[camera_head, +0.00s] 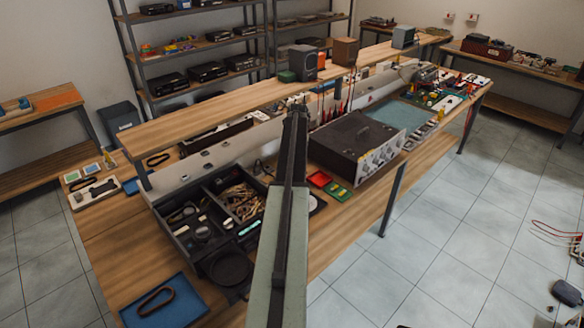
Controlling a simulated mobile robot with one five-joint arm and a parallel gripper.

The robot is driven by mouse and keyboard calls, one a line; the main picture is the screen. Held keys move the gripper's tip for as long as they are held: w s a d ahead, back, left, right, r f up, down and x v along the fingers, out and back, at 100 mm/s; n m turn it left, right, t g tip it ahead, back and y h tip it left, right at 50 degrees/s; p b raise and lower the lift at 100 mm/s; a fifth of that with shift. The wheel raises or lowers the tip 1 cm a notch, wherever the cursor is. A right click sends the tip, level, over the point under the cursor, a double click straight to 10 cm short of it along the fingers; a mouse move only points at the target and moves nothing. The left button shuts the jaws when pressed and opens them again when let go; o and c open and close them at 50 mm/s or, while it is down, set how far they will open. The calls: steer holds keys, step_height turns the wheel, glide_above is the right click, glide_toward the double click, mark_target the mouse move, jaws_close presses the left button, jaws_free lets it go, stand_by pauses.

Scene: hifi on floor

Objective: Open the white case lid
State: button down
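I cannot make out a white case with a lid for certain. A small pale tray or box (95,193) with dark items lies at the left end of the workbench, but I cannot tell if it has a lid. My arm stretches from the bottom middle up over the bench. My gripper (297,103) is at its far end, small and dark, near the raised shelf. I cannot see whether its fingers are open or shut, and no held thing shows. My arm hides part of the bench behind it.
The wooden workbench (105,245) holds a black compartment tray (205,225), a blue mat (168,303) and a brown-topped amplifier (352,135). A raised shelf (200,115) runs above it. Tiled floor (450,240) is open at right, with red cables (552,231) and a dark object (566,292).

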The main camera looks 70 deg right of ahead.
steer(key=shift+w+d, duration=0.25)
steer(key=shift+d, duration=0.05)
steer(key=shift+s+d, duration=0.1)
steer(key=shift+s, duration=0.15)
stand_by(0.8)
steer(key=c, duration=1.2)
jaws_free()
steer(key=shift+f, duration=0.1)
steer(key=o, duration=0.4)
steer(key=shift+d+f, duration=0.1)
steer(key=shift+d, duration=0.05)
steer(key=shift+c, duration=0.2)
steer(key=r+p, duration=0.8)
steer(key=shift+s+a+r, duration=0.1)
steer(key=shift+s+a, duration=0.1)
steer(key=shift+a, duration=0.1)
